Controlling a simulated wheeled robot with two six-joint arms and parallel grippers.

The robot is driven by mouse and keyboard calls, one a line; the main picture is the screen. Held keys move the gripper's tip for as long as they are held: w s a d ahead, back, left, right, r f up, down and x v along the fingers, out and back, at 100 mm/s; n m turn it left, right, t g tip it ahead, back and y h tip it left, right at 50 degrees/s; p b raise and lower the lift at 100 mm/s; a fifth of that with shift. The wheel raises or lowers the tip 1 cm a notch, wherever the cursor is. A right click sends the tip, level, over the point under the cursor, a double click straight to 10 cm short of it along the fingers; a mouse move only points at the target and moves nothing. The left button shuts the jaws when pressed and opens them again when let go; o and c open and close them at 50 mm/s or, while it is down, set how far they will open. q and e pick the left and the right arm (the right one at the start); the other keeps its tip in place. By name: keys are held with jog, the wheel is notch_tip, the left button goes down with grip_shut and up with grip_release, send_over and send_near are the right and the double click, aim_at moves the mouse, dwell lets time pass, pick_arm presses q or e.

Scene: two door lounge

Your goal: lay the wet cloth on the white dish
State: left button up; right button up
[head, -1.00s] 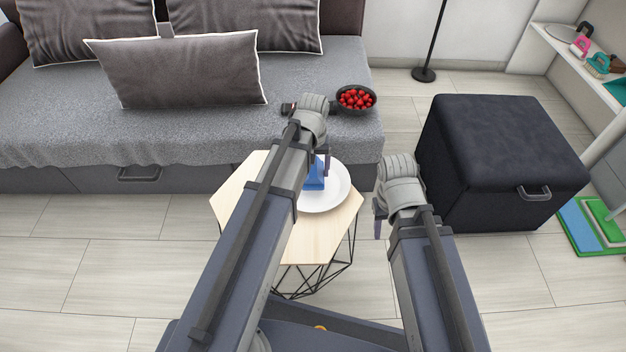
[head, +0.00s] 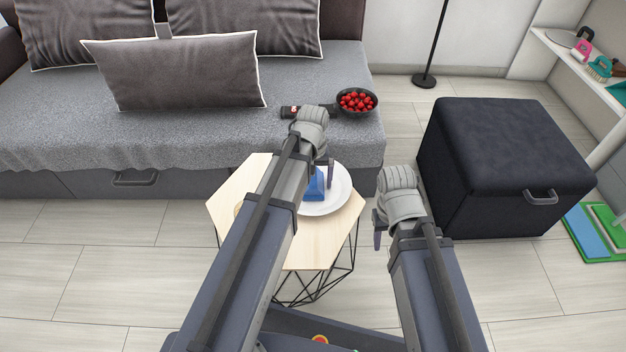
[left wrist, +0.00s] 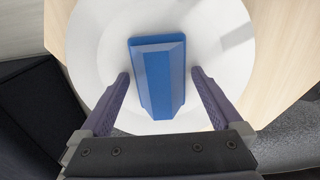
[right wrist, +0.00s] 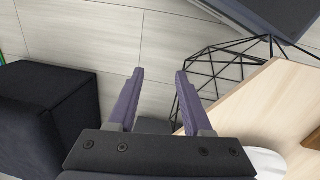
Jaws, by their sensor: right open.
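The blue cloth (head: 315,186), a folded block with a ridged top, rests on the white dish (head: 338,201). The dish is on the small wooden hexagonal table (head: 318,248). In the left wrist view the cloth (left wrist: 160,75) lies within the dish (left wrist: 95,45). My left gripper (left wrist: 160,76) is open, with a finger on each side of the cloth and a visible gap to both. In the head view my left arm hides part of the cloth and dish. My right gripper (right wrist: 160,75) is open and empty, beside the table's right side.
A grey sofa (head: 200,130) stands behind the table, with a dark pan of red fruit (head: 357,101) on its edge. A black ottoman (head: 505,165) is at right. The table has black wire legs (head: 335,280). Floor at left is clear.

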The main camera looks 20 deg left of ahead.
pick_arm(q)
jog(key=shift+r, duration=0.1)
notch_tip(320, 180, up, 12)
jog(key=p, duration=1.2)
jog(key=s+d+m+y, duration=0.1)
jog(key=s+d+m, duration=0.6)
jog(key=s+d, duration=0.3)
jog(key=s, duration=0.4)
jog(key=shift+d+r, duration=0.15)
jog(key=shift+d, duration=0.25)
jog(key=shift+s, duration=0.1)
notch_tip(320, 180, up, 27)
jog(key=p, duration=2.7)
